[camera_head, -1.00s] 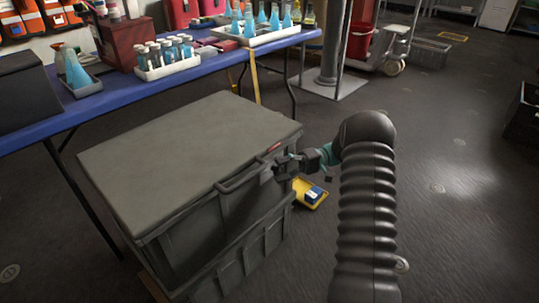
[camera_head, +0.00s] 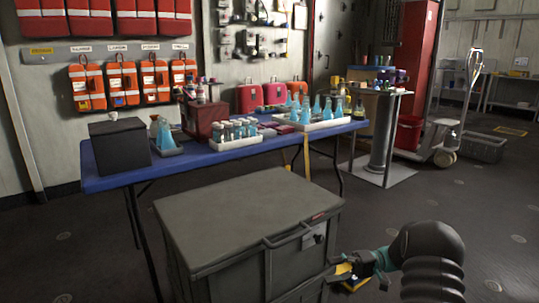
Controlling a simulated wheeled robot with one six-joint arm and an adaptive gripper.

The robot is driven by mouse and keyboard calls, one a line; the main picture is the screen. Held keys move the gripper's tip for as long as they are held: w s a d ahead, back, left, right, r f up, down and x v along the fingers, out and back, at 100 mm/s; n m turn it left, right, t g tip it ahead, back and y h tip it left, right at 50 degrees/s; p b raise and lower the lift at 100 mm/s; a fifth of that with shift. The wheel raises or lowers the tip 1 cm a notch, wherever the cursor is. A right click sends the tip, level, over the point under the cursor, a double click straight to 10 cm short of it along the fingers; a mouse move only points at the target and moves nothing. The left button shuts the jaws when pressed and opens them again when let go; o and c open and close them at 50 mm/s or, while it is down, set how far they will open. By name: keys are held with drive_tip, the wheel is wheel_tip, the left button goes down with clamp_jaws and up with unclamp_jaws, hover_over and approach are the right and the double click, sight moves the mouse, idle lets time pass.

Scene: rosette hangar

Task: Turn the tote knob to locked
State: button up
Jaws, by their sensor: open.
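The grey tote (camera_head: 248,222) stands on the floor with its flat lid closed and a bar handle along its front edge. A small grey plate with a dark knob (camera_head: 318,239) shows on its front face at the right, below a red label. The knob is too small to tell which way it points. My gripper (camera_head: 344,268) is open and empty, a little below and to the right of the knob, apart from it. Its fingertips are small and partly lost against the tote's side and a yellow thing behind.
A blue table (camera_head: 110,180) behind the tote holds flasks, vial racks and a black box (camera_head: 120,145). A post on a pale base (camera_head: 385,175) stands back right.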

drive_tip(key=s+f+m+h, duration=0.3)
drive_tip(key=s+f+m, duration=0.15)
drive_tip(key=f, duration=0.35)
drive_tip(key=s+r+m+h, duration=0.1)
drive_tip(key=s+m+h, duration=0.1)
drive_tip(key=s+h, duration=0.3)
drive_tip(key=s+a+r+n+t+h, duration=0.1)
drive_tip(key=s+r+t+h, duration=0.3)
drive_tip(key=s+r, duration=0.7)
drive_tip(key=s+a+r+n+t+h, duration=0.1)
drive_tip(key=s+r+n+t+h, duration=0.2)
drive_tip(key=s+r, duration=0.8)
drive_tip(key=r+t+h, duration=0.1)
drive_tip(key=t+h, duration=0.1)
drive_tip(key=shift+s+a+r+t+h+p, duration=0.2)
drive_tip(key=shift+s+a+t+h+p, duration=0.1)
drive_tip(key=shift+s+a+h+p, duration=0.1)
